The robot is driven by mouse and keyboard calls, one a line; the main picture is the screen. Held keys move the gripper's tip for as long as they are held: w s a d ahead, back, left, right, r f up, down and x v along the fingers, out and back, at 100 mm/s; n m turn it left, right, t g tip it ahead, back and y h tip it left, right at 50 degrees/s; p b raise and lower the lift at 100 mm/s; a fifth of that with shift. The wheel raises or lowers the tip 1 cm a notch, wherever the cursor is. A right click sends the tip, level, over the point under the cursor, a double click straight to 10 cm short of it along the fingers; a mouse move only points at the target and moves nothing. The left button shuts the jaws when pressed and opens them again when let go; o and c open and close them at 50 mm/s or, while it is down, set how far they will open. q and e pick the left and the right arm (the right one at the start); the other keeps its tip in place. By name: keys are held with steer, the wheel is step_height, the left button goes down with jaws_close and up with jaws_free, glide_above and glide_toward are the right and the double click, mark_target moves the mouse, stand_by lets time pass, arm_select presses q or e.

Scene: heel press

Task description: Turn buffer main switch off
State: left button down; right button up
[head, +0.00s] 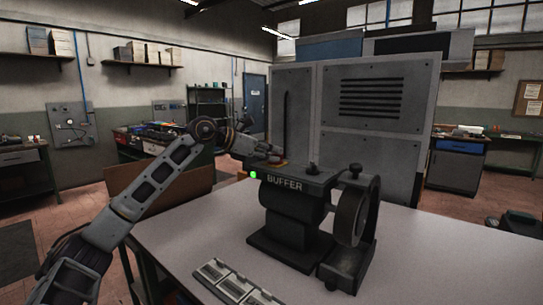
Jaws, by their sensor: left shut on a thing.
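The buffer (285,205) is a dark machine labelled "BUFFER" standing on the grey table. A wheel (350,212) is at its right side. A main switch (277,161) with a red and yellow part sits on top of the housing at the left. A green light (253,174) glows at the housing's left front corner. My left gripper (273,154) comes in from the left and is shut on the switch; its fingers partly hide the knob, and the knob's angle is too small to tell. My right gripper is not in view.
A small dark knob (312,167) stands on the housing right of the switch. A large grey cabinet (350,125) with a vent rises close behind. Flat panels (235,285) lie at the table's front edge. The table (420,250) is clear on the right.

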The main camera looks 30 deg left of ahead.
arm_select(q)
steer(key=shift+n+t+y, duration=0.3)
steer(key=shift+n+y, duration=0.2)
steer(key=shift+d+r+n+t+y, duration=0.15)
steer(key=shift+n+t+y, duration=0.15)
steer(key=shift+n+y, duration=0.45)
steer(key=shift+d+n+t+y+p, duration=0.1)
steer(key=shift+n+t+y+p, duration=0.2)
steer(key=shift+n+y, duration=0.75)
steer(key=shift+y, duration=0.4)
steer(key=shift+d+n+y+p, duration=0.2)
steer(key=shift+n+y+p, duration=0.1)
steer(key=shift+n+y, duration=0.95)
steer(key=shift+d+n+y, duration=0.1)
steer(key=shift+n+y, duration=0.85)
steer(key=shift+y, duration=0.2)
steer(key=shift+d+n+g+y, duration=0.15)
steer(key=shift+n+g+y, duration=0.65)
steer(key=shift+n+y, duration=0.9)
steer(key=shift+w+n+g+y+b, duration=0.1)
steer(key=shift+n+g+y+b, duration=0.4)
steer(key=shift+n+y, duration=0.4)
steer(key=shift+g+y, duration=0.3)
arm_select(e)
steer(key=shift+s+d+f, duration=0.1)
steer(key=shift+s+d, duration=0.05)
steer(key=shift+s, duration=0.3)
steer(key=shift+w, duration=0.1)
